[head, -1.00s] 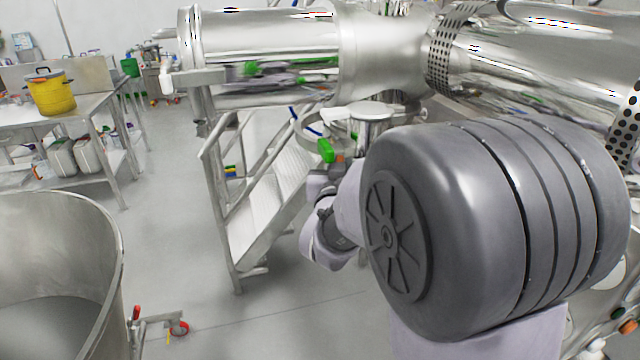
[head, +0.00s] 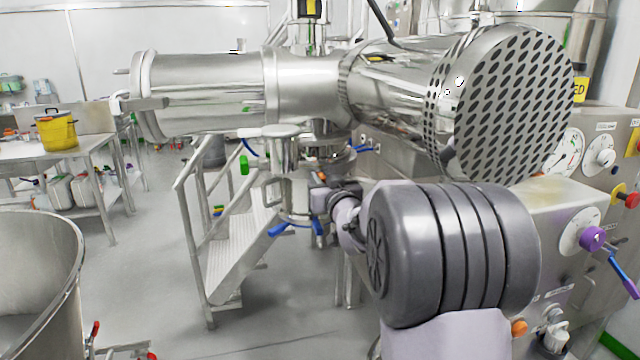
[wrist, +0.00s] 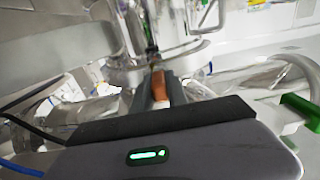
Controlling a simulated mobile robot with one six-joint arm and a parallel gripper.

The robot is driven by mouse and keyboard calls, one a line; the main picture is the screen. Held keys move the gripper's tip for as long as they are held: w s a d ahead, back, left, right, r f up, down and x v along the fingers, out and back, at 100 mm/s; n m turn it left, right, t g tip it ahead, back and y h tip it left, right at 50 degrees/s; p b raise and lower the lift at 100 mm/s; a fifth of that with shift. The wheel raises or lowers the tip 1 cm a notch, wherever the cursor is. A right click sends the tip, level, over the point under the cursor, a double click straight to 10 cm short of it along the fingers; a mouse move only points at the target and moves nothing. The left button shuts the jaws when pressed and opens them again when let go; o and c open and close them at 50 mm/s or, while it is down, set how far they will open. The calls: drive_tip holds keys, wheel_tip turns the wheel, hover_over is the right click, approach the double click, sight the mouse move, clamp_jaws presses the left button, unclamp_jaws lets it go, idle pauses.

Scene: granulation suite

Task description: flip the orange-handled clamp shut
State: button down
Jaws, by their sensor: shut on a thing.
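The orange clamp handle (wrist: 159,86) shows in the wrist view, upright between the fingers of my gripper (wrist: 160,92). My gripper is shut on this handle. A steel vessel with a pipe stands just beyond it. In the head view my gripper (head: 322,195) is at the right side of the steel vessel under the big duct.
A green handle (head: 244,165) sticks out left of the vessel and shows in the wrist view (wrist: 302,110). Blue handles (head: 282,229) hang below the vessel. Steel steps (head: 238,250) stand to the left. A control panel (head: 570,250) is at the right. The duct (head: 210,85) passes overhead.

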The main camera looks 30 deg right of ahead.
drive_tip(key=shift+d+r, duration=0.1)
drive_tip(key=shift+r, duration=0.2)
drive_tip(key=c, duration=1.6)
unclamp_jaws()
drive_tip(key=shift+c, duration=0.2)
drive_tip(key=o, duration=0.3)
drive_tip(key=shift+d+f, duration=0.15)
drive_tip(key=shift+d, duration=0.2)
drive_tip(key=shift+a, duration=0.15)
drive_tip(key=p+v, duration=0.2)
drive_tip(key=v, duration=1.5)
drive_tip(key=shift+s+a, duration=0.2)
